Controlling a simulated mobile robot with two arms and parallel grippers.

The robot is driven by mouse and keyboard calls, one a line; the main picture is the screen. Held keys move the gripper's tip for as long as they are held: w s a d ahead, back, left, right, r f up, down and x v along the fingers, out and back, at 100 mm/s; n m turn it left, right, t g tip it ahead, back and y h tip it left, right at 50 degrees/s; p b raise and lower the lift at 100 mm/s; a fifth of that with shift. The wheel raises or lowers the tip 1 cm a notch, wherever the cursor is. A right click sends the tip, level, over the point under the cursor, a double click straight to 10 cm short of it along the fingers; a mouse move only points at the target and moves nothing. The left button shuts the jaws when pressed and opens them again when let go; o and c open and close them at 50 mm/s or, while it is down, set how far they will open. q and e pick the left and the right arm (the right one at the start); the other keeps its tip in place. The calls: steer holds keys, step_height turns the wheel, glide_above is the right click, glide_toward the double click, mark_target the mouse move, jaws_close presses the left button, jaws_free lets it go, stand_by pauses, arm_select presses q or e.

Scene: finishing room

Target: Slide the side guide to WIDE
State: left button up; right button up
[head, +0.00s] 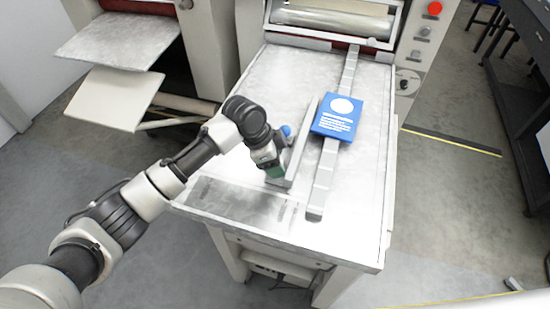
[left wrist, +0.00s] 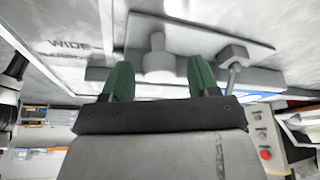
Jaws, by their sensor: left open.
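The side guide (head: 301,140) is a long grey metal bar standing on the pale machine table, left of the ruled strip. In the left wrist view its grey plate carries a round post (left wrist: 158,62). My left gripper (head: 273,171), with green fingertips, is at the guide's near end. In the left wrist view the gripper (left wrist: 160,78) is open, one finger on each side of the post, with gaps visible. The printed word WIDE (left wrist: 70,45) is on the table surface to the left of the post. My right gripper is not in view.
A blue card (head: 337,118) with white print lies on the ruled strip (head: 324,180), right of the guide. A small blue knob (head: 286,131) shows beside my gripper. Rollers (head: 335,20) stand at the table's back. A red button (head: 435,8) is on the right panel.

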arm_select(q)
steer(key=b+v, duration=0.2)
steer(key=v, duration=0.8)
steer(key=shift+r, duration=0.4)
steer(key=shift+a, duration=0.1)
